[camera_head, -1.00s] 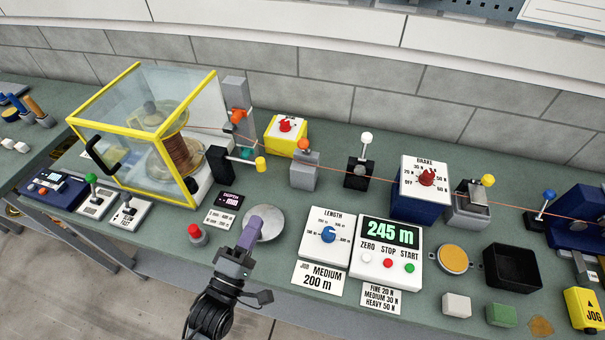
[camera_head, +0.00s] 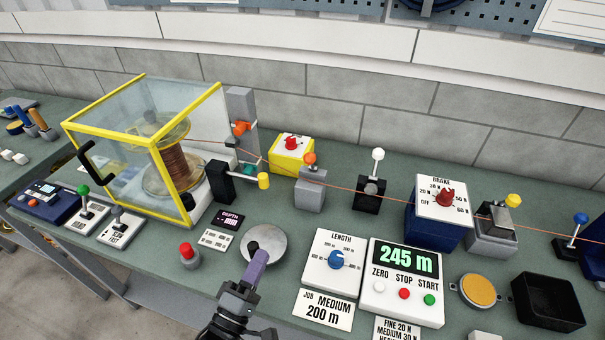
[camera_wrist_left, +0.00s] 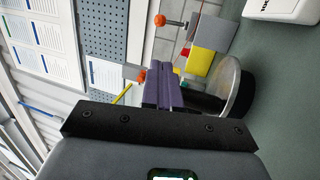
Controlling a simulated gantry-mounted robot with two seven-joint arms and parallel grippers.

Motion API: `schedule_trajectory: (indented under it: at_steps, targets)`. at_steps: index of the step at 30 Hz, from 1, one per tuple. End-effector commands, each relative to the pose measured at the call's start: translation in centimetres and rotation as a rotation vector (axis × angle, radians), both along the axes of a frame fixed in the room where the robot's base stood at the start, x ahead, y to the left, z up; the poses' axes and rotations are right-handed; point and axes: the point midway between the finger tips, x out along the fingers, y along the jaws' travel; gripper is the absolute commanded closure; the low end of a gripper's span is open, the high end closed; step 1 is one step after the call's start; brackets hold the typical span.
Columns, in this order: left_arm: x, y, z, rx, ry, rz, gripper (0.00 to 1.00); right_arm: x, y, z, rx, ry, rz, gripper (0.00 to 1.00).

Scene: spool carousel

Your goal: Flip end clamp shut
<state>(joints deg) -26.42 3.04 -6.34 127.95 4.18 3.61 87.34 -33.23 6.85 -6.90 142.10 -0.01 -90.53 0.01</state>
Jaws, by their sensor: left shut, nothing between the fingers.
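Several levered fixtures stand along the orange wire, and I cannot tell for sure which is the end clamp. A grey block with an orange-knobbed lever (camera_head: 310,190) stands behind the length box. A black block with an upright white-knobbed lever (camera_head: 371,192) is right of it, and a grey unit with a yellow knob (camera_head: 492,236) is further right. My left gripper (camera_head: 262,254), with purple fingers, is shut and empty over the near edge of a round silver disc (camera_head: 268,238), apart from these levers. Its fingers also show in the left wrist view (camera_wrist_left: 163,90). My right gripper is out of view.
A yellow-framed clear guard (camera_head: 150,125) encloses the copper spool at left. The length box (camera_head: 336,268) and the 245 m counter (camera_head: 404,285) stand right of my left gripper. A red button (camera_head: 187,253) is to its left. The wire crosses the bench behind these.

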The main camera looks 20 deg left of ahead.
Motion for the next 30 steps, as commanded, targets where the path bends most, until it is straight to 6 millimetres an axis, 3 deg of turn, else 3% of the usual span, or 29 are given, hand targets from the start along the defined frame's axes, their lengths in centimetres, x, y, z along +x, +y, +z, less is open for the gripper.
schedule_trajectory:
  at_steps: [5, 11, 30]
  targets:
    - [0.5, 0.0, 0.1, 0.0, -0.001, 0.0, 1.0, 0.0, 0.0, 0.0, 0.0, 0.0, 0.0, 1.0]
    - [2.5, -0.1, 0.7, 0.0, -0.003, 0.0, 1.0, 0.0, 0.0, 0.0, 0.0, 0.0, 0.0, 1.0]
    - [14.8, -0.7, 4.1, 0.001, -0.004, 0.0, 1.0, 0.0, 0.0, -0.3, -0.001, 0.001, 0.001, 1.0]
